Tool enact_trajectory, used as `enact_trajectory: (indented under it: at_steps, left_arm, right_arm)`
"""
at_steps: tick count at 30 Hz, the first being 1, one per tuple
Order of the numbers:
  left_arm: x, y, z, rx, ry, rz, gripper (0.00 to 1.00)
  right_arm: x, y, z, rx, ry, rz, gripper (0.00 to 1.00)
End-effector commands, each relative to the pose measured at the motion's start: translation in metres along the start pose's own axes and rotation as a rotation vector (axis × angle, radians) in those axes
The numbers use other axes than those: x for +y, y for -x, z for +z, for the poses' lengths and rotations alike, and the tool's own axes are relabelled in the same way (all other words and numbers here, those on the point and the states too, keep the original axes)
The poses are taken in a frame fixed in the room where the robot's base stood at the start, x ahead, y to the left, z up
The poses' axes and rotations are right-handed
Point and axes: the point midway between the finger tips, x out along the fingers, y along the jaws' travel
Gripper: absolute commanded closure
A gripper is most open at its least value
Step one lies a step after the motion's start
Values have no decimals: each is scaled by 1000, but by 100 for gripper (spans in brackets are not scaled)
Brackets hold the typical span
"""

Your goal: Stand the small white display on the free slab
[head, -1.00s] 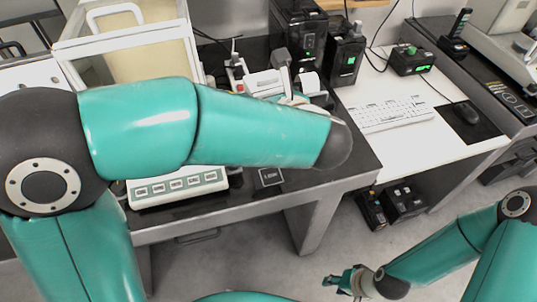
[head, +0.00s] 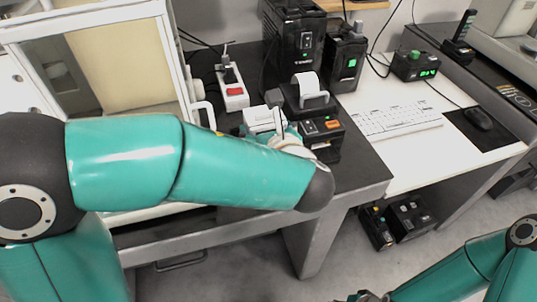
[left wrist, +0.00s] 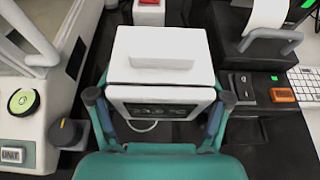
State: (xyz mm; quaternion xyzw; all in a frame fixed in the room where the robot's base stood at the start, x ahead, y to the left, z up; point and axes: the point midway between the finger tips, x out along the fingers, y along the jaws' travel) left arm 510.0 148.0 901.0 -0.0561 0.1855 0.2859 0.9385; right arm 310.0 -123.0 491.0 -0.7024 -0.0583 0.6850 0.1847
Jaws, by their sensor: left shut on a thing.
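The small white display (left wrist: 160,75) is a white box with a dark front panel, held between the fingers of my left gripper (left wrist: 160,98) in the left wrist view. A finger presses each side of it. In the head view the display (head: 262,117) shows behind my left forearm, left of the printer. It is over the dark table top (head: 358,172); I cannot tell if it touches it. I cannot make out the free slab; my arm hides part of the table. My right gripper (head: 362,297) is only partly visible at the bottom edge.
A black printer (head: 318,128) stands close to the right of the display. A power strip (head: 232,92) lies behind it. A glass-walled balance (head: 105,60) stands at left. A keyboard (head: 398,120) lies on the white table at right.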

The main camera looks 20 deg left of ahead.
Motion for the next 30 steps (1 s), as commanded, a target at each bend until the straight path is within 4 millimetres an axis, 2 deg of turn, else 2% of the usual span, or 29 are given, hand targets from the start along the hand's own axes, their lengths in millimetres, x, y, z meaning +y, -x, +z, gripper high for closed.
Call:
enact_trajectory:
  at_steps: [1, 8, 16, 28, 29, 30]
  left_arm:
    - [0, -4, -10, 0, -2, 0, 64]
    - [0, -10, -24, -2, 0, 0, 64]
    - [1, -24, -57, -1, -1, 2, 64]
    - [1, -26, -63, -1, 2, 1, 64]
    - [1, -26, -62, 0, 2, 1, 18]
    - [1, -26, -62, 0, 2, 1, 11]
  right_arm:
    - [1, -4, 0, 0, 0, 0, 60]
    - [2, -7, 0, 0, 0, 0, 60]
    - [6, -16, 0, 0, 0, 0, 60]
    - [7, -18, 0, 0, 0, 0, 60]
    - [6, -17, 0, 0, 0, 0, 60]
    - [6, -17, 0, 0, 0, 0, 60]
